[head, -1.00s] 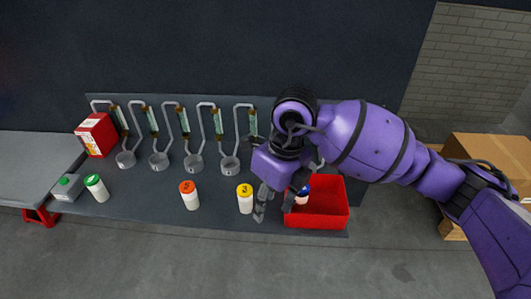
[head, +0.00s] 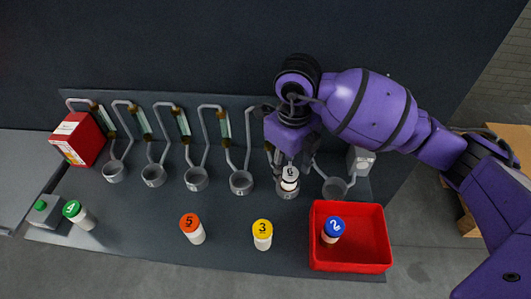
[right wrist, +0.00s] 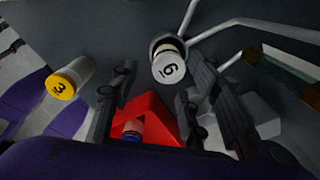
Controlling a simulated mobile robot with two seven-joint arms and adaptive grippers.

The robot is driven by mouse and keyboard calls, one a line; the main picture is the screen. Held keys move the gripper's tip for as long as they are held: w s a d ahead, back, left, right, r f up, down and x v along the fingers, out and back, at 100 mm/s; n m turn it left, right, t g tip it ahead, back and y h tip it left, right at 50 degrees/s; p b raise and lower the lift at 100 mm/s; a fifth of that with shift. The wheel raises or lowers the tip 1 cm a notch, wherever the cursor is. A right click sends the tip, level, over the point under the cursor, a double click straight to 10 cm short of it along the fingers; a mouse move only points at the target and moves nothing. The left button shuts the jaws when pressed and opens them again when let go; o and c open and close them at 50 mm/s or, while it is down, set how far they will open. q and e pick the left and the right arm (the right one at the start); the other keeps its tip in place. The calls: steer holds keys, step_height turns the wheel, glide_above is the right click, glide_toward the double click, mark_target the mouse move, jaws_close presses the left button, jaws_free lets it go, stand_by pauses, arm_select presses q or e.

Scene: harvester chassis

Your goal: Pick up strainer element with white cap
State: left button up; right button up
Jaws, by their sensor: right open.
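The strainer element with the white cap (head: 290,174), marked 6, stands upright in a grey cup holder (head: 287,193). In the right wrist view the white cap (right wrist: 168,69) shows in front of the open fingers, toward the upper middle. My right gripper (head: 283,157) is just above and behind the white cap, pointing down. In the right wrist view the gripper (right wrist: 158,88) has its fingers apart with nothing held. I cannot tell whether a finger touches the element. My left gripper is not in view.
A red bin (head: 350,268) holds a blue-capped element (head: 333,229). Yellow-capped (head: 262,235), orange-capped (head: 192,229) and green-capped (head: 79,215) elements stand on the dark surface in front. Several cup holders with bent pipes line the back, close beside the gripper.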

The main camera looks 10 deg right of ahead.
mark_target(288, 174)
step_height(288, 174, down, 4)
steer(key=shift+w+d, duration=0.1)
steer(key=shift+d, duration=0.05)
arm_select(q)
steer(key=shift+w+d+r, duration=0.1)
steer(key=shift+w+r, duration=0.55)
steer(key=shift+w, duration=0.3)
arm_select(e)
steer(key=shift+f, duration=0.55)
steer(key=c, duration=1)
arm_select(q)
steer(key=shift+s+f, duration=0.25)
arm_select(e)
jaws_close()
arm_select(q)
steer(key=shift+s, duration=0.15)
arm_select(e)
steer(key=shift+r, duration=0.15)
